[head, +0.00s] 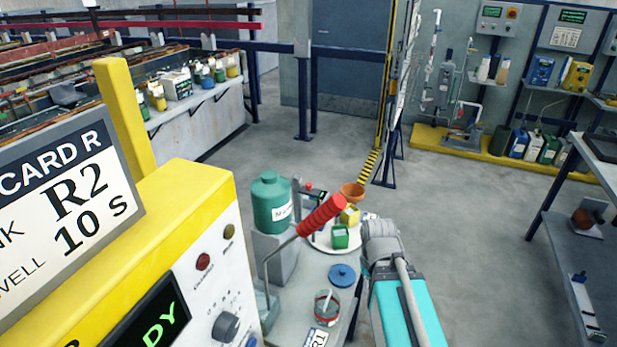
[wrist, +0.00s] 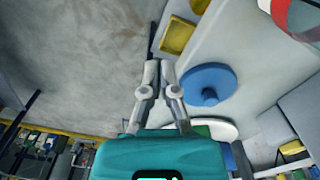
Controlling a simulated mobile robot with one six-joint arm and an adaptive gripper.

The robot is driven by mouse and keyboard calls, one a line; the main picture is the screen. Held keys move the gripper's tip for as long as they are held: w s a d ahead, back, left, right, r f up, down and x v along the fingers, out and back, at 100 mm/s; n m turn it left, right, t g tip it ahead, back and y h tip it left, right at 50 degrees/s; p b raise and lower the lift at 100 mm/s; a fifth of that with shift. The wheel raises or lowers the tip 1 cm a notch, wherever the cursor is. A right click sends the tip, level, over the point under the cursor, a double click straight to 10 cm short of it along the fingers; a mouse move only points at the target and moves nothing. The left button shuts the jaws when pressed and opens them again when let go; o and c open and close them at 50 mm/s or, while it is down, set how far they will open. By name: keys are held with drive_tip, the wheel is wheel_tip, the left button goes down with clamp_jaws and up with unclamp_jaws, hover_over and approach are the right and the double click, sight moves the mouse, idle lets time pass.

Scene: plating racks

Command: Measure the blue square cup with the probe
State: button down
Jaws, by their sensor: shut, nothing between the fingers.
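A green square cup (head: 340,236) and a yellow square cup (head: 349,215) stand together on a white round plate (head: 321,241) in the head view. A probe cannot be told for sure; a small device with a red part (head: 315,192) stands behind the plate, partly hidden by a red handle. My gripper (wrist: 160,64) is shut and empty in the wrist view, its fingertips close together. It appears beside the bench; its fingertips cannot be made out in the head view.
A blue round lid (head: 342,275), also in the wrist view (wrist: 207,84), lies on the bench. A red-rimmed container (head: 327,306), a green bottle (head: 271,203) and a terracotta pot (head: 352,191) are close by. The red handle (head: 321,216) slants above the bench. Open floor (head: 480,240) lies right.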

drive_tip(key=shift+w+d, duration=0.15)
drive_tip(key=shift+d, duration=0.1)
drive_tip(key=w+a+r+n+t+y+p, duration=0.1)
drive_tip(key=w+a+r+n+y+p, duration=0.1)
drive_tip(key=w+r+n+p, duration=0.2)
drive_tip(key=w+a+r+n+t+y+p, duration=0.1)
drive_tip(key=w+a+r+n+y+p, duration=0.2)
drive_tip(key=w+r+p, duration=0.7)
drive_tip(key=w+a+r+n+t+y+p, duration=0.1)
drive_tip(key=w+a+r+n+y+p, duration=0.2)
drive_tip(key=w+r+n+p, duration=0.3)
drive_tip(key=w+r, duration=0.4)
drive_tip(key=r, duration=0.2)
drive_tip(key=shift+w+a+t+p, duration=0.15)
drive_tip(key=shift+t+p, duration=0.15)
drive_tip(key=shift+p, duration=0.1)
drive_tip(key=b, duration=0.7)
hover_over(313, 191)
wheel_tip(313, 191, down, 7)
drive_tip(key=shift+w+f, duration=0.1)
drive_tip(key=shift+f+b, duration=1.8)
drive_tip(key=shift+b, duration=0.2)
drive_tip(key=shift+f, duration=0.1)
